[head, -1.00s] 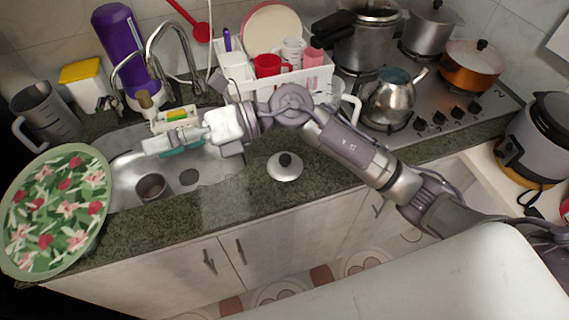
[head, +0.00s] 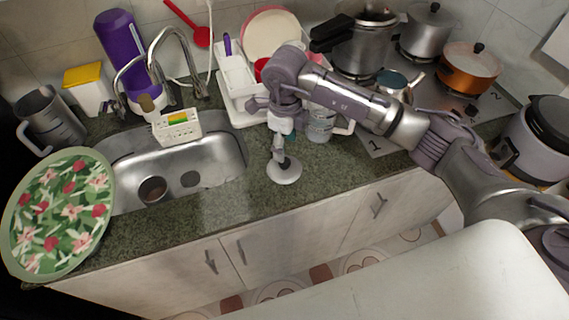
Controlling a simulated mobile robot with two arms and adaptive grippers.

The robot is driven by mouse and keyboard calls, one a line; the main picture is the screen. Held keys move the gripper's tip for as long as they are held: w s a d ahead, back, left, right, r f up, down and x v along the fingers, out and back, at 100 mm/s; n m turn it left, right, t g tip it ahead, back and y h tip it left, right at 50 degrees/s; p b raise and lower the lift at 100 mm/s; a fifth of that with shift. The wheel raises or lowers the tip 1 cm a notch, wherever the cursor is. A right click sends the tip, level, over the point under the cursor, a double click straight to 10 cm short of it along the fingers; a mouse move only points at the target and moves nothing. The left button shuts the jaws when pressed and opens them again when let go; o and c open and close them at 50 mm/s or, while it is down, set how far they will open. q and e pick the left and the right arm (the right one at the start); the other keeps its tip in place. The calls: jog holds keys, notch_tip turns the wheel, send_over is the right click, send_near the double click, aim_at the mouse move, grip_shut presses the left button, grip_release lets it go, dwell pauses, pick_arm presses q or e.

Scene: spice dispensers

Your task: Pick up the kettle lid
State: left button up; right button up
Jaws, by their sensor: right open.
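The kettle lid (head: 287,176), a small silvery disc with a dark knob, lies on the green stone counter near its front edge. My right gripper (head: 279,157) points down right over the lid and hides most of its knob. Its jaws are open; whether a finger touches the knob cannot be told. The steel kettle (head: 394,80) stands on the stove, mostly hidden behind my right arm. My left gripper is out of the picture.
The sink (head: 215,160) lies left of the lid, with a flowered plate (head: 60,215) beyond it. A white dish rack (head: 238,82) and a glass cup (head: 320,125) stand behind my right gripper. The counter (head: 215,207) left of the lid is clear.

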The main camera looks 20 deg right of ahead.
aim_at(285, 161)
jog(key=shift+f, duration=0.6)
jog(key=shift+s+a+f+p, duration=0.1)
jog(key=shift+f+p, duration=0.25)
jog(key=shift+p, duration=0.15)
notch_tip(285, 161, down, 4)
jog(key=shift+s+a+r+p, duration=0.1)
jog(key=shift+s+r+p, duration=0.1)
jog(key=shift+p, duration=0.8)
jog(key=shift+w+f, duration=0.1)
jog(key=shift+f, duration=0.4)
grip_shut()
jog(key=shift+r, duration=0.1)
